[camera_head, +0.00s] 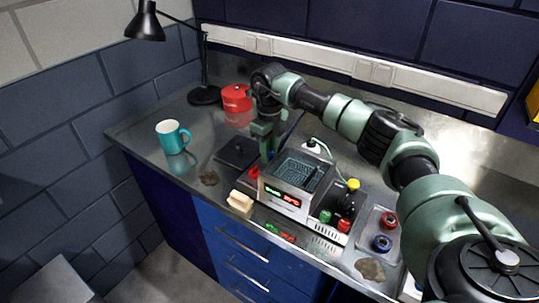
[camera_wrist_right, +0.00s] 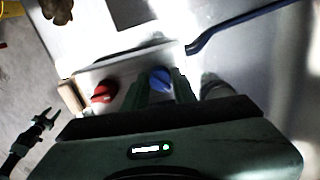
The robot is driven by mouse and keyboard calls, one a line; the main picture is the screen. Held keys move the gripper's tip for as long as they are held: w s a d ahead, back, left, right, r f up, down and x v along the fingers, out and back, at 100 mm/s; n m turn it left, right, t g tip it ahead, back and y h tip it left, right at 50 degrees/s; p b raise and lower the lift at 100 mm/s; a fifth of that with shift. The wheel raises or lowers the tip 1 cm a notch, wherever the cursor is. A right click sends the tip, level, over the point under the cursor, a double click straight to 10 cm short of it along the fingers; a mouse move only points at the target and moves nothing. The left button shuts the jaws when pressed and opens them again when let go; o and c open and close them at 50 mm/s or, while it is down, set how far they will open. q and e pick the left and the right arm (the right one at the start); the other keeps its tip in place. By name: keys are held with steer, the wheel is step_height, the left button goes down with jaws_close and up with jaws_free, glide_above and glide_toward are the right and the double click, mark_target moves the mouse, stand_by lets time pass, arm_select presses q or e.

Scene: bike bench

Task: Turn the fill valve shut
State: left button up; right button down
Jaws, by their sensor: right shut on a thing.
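A grey box-shaped bath (camera_head: 288,186) with red and green lit readouts stands on the bench. A red knob (camera_head: 254,172) is at its left end; the right wrist view shows it too (camera_wrist_right: 103,92). Beside it in that view is a blue knob (camera_wrist_right: 161,80). My right gripper (camera_head: 268,150) reaches down at the bath's left end. In the right wrist view its green fingers (camera_wrist_right: 160,88) stand on either side of the blue knob and are shut on it. The head view hides the blue knob behind the gripper. No label shows which knob is the fill valve. My left gripper is not seen in the head view.
A pale block (camera_head: 240,201) sits in front of the bath. A dark flat plate (camera_head: 236,151), teal mug (camera_head: 172,137), red container (camera_head: 236,98) and black lamp (camera_head: 204,95) are to the left. Bottles (camera_head: 348,197) and a tray with round parts (camera_head: 383,222) are to the right.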

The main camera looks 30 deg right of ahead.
steer(key=n+b, duration=0.1)
steer(key=n, duration=0.3)
steer(key=shift+n, duration=0.3)
steer(key=shift+r+n+b, duration=0.1)
steer(key=shift+n+b, duration=0.5)
steer(key=shift+n, duration=1.7)
steer(key=c, duration=1.1)
jaws_free()
